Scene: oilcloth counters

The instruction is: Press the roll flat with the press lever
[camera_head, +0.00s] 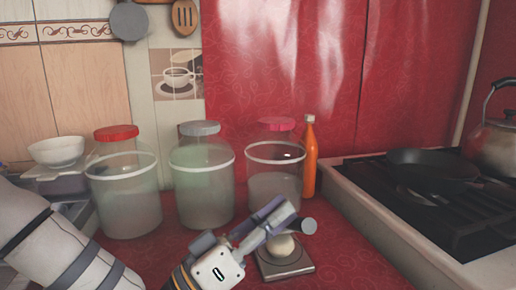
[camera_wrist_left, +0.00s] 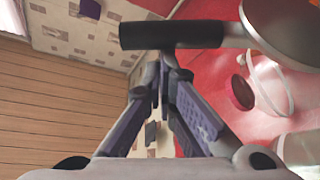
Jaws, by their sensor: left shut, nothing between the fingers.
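The pale round roll (camera_head: 283,247) sits on the square grey base plate (camera_head: 288,270) of the press on the red counter. My left gripper (camera_head: 284,212) reaches over the press from the left, shut and empty, and partly hides it. A grey round part (camera_head: 308,226), which looks like the end of the press lever, shows just right of the fingers. In the left wrist view a dark bar (camera_wrist_left: 170,35) on a grey rod crosses just beyond my shut fingertips (camera_wrist_left: 163,65); I cannot tell whether they touch. The roll is not visible there. My right gripper is not in view.
Three jars stand behind the press, with red (camera_head: 116,133), grey (camera_head: 199,128) and pink (camera_head: 277,124) lids. An orange bottle (camera_head: 309,160) stands at the back. The stove (camera_head: 410,195) with a pan and kettle is at right. The counter right of the press is clear.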

